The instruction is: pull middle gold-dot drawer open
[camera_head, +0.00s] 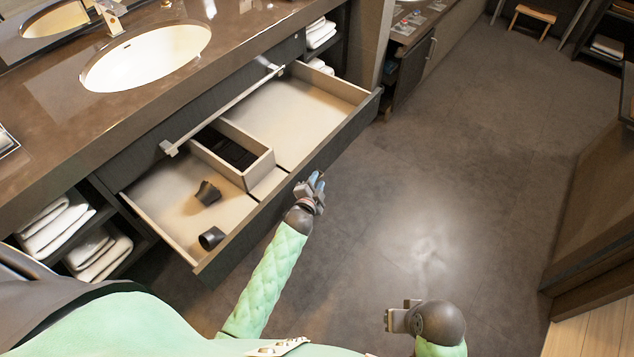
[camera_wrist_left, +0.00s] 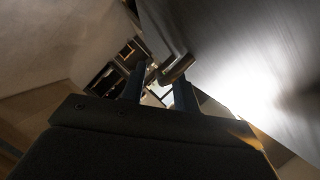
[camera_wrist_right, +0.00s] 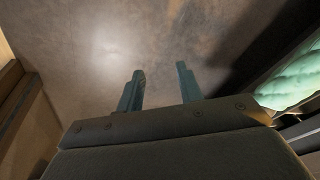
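A wide drawer (camera_head: 335,138) under the vanity counter stands pulled out, its inside showing. No gold dot is visible on it. My left gripper (camera_head: 316,183) is just outside the drawer's front panel, near the middle. In the left wrist view its fingers (camera_wrist_left: 158,92) are apart, and the end of a metal handle (camera_wrist_left: 177,68) shows near and between the tips. I cannot tell whether they touch it. My right gripper (camera_head: 391,312) is low over the floor, away from the drawer. Its fingers (camera_wrist_right: 160,85) are apart and empty in the right wrist view.
The drawer holds a divider box (camera_head: 262,165) and two dark cups, one upright (camera_head: 207,193) and one tipped (camera_head: 211,238). A long metal bar handle (camera_head: 222,108) spans the panel above. Folded towels (camera_head: 55,225) sit on open shelves. Floor (camera_head: 460,170) at the right is clear.

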